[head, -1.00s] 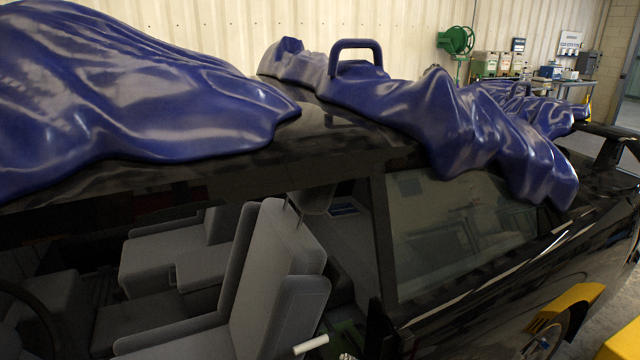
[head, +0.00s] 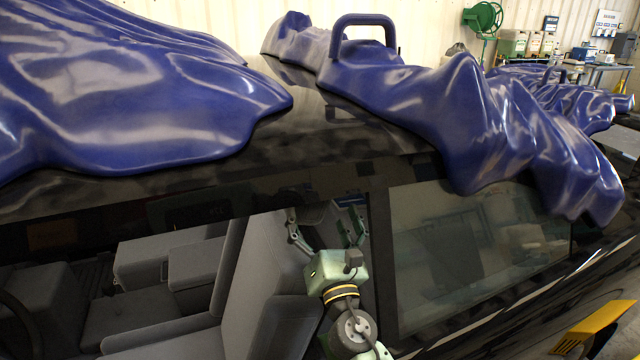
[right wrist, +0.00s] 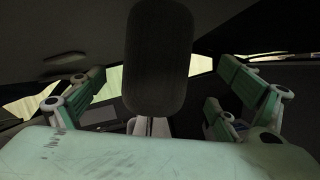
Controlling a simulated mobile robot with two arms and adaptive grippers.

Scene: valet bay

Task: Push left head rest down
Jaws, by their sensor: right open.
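The dark padded head rest (right wrist: 158,58) stands upright in the middle of the right wrist view, with its pale posts below it. My right gripper (right wrist: 163,88) is open, with one green finger on each side of the head rest. The fingers look apart from it; contact cannot be told. In the head view my right gripper (head: 324,228) reaches up inside the car's side window at the top of the grey seat (head: 262,265). The head rest is hard to make out there behind the gripper. My left gripper is not in view.
The black car's roof (head: 330,145) and window frame lie close above my right arm. Blue covers (head: 130,100) drape over the roof, with a blue handle (head: 362,20) standing up. The rear side window (head: 470,245) is closed glass. A steering wheel shows at the lower left.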

